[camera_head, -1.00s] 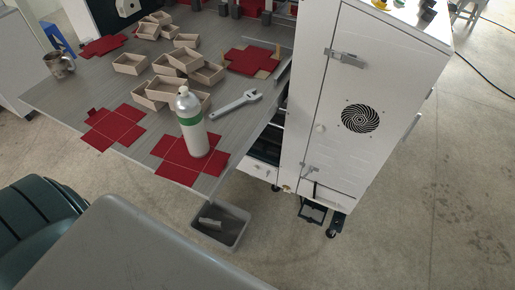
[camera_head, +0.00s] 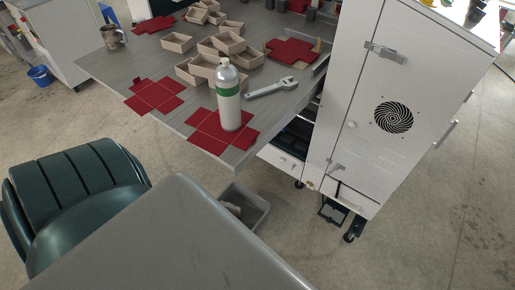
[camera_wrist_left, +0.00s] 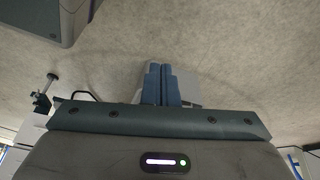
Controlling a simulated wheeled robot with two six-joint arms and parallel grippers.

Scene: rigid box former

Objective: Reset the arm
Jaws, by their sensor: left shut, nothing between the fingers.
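My left gripper (camera_wrist_left: 160,85) shows in the left wrist view. Its two blue fingers are together, with nothing between them, over bare concrete floor. Neither gripper shows in the head view, and my right gripper is in no frame.
A grey table (camera_head: 110,70) holds a bottle (camera_head: 228,100), a wrench (camera_head: 271,88), a metal mug (camera_head: 112,36), open boxes (camera_head: 177,42) and flat red blanks (camera_head: 154,95). A white cabinet (camera_head: 385,60) stands right. A grey bin (camera_head: 252,205) and green chair (camera_head: 80,190) are nearby.

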